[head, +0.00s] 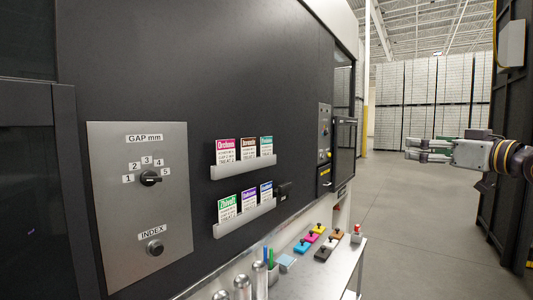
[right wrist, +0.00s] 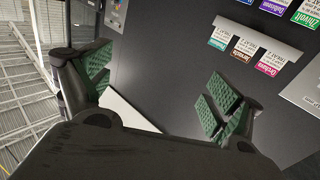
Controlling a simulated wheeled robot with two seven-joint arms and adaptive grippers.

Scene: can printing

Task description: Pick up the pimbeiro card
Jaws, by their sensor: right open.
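Several small cards stand in two grey racks on the dark machine wall. The upper rack (head: 243,168) holds a pink-headed card (head: 225,152), a brown-headed card (head: 248,149) and a teal-headed card (head: 266,147). The teal card's name is too small to read surely; it may be the pimbeiro card. It also shows in the right wrist view (right wrist: 221,38), upside down. My right gripper (head: 413,149) is open and empty, out to the right over the aisle, well apart from the racks. In the right wrist view its green-padded fingers (right wrist: 155,85) are spread. My left gripper is out of view.
The lower rack (head: 245,219) holds green, purple and blue-headed cards. A metal panel with knobs (head: 140,215) is at left. A bench (head: 342,262) below carries coloured blocks and metal cylinders. A dark cabinet (head: 507,130) stands at far right. The aisle floor is clear.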

